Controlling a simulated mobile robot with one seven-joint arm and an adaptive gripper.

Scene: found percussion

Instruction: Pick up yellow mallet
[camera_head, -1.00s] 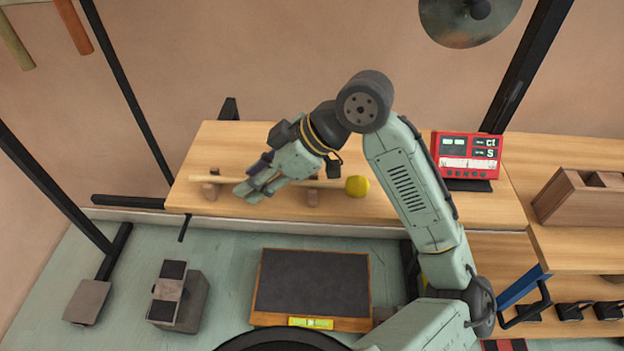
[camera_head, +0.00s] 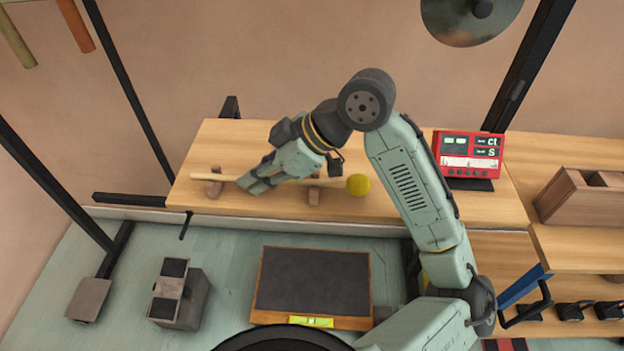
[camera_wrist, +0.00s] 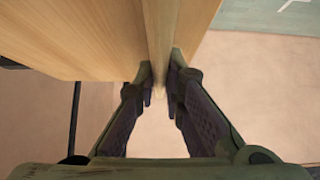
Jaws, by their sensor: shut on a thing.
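The yellow mallet has a round yellow head (camera_head: 358,185) and a long pale wooden handle (camera_head: 211,177). It lies level across two small wooden rests (camera_head: 314,195) on the wooden table. My gripper (camera_head: 250,187) is at the handle between the two rests, left of the head. In the wrist view the handle (camera_wrist: 160,30) runs down between the two fingers of my gripper (camera_wrist: 160,82), which are closed on it from both sides. The head is out of the wrist view, and the fingers cover part of the handle in the head view.
The wooden table (camera_head: 440,208) also carries a red electronic box (camera_head: 468,155) at the right. A wooden crate (camera_head: 580,200) stands further right. Black frame poles (camera_head: 128,90) rise at the left. A dark slate board (camera_head: 312,282) lies below in front. A metal disc (camera_head: 470,22) hangs above.

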